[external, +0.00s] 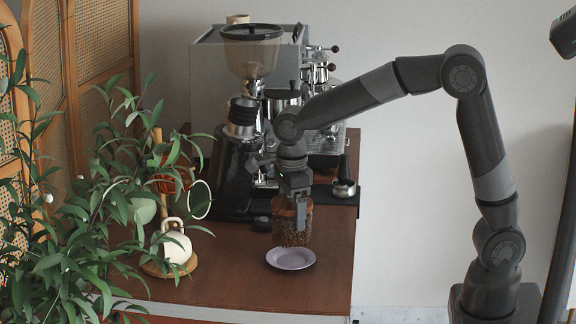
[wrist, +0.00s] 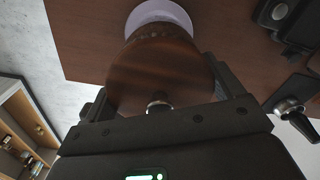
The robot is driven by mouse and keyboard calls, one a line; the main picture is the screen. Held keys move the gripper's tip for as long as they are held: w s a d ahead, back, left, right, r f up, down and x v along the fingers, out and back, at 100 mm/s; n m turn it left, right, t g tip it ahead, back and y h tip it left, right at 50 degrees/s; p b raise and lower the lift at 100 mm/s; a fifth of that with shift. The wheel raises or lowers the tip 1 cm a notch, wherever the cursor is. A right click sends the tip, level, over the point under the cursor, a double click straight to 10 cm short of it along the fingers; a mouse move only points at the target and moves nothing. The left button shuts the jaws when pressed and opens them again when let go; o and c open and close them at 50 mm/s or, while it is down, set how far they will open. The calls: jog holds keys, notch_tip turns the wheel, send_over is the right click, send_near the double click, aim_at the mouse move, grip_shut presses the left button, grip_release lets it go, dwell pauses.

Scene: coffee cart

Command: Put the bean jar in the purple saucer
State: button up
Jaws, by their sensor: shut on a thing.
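The bean jar (external: 291,229) is a brown, bark-like cylinder with a dark wooden lid. My gripper (external: 299,208) is shut on it from above, a finger showing at its near side. In the wrist view the jar (wrist: 160,75) fills the space between my fingers (wrist: 160,95). The purple saucer (external: 291,259) is a small pale lilac plate on the brown counter, just in front of and below the jar. In the wrist view the saucer (wrist: 158,12) shows partly behind the jar. In the external view the jar's base looks behind the saucer; its height above the counter is hard to tell.
An espresso machine (external: 330,100) and a grinder (external: 250,60) stand behind. A portafilter (external: 344,188) lies on a dark mat at right. A white kettle (external: 174,243) and a leafy plant (external: 80,220) are at left. The counter (external: 225,270) around the saucer is clear.

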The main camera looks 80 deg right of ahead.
aim_at(291, 226)
jog(key=shift+w+a+f, duration=0.1)
jog(key=shift+w+f, duration=0.05)
jog(key=shift+f, duration=1.9)
jog(key=shift+f, duration=0.1)
jog(key=o, duration=1.9)
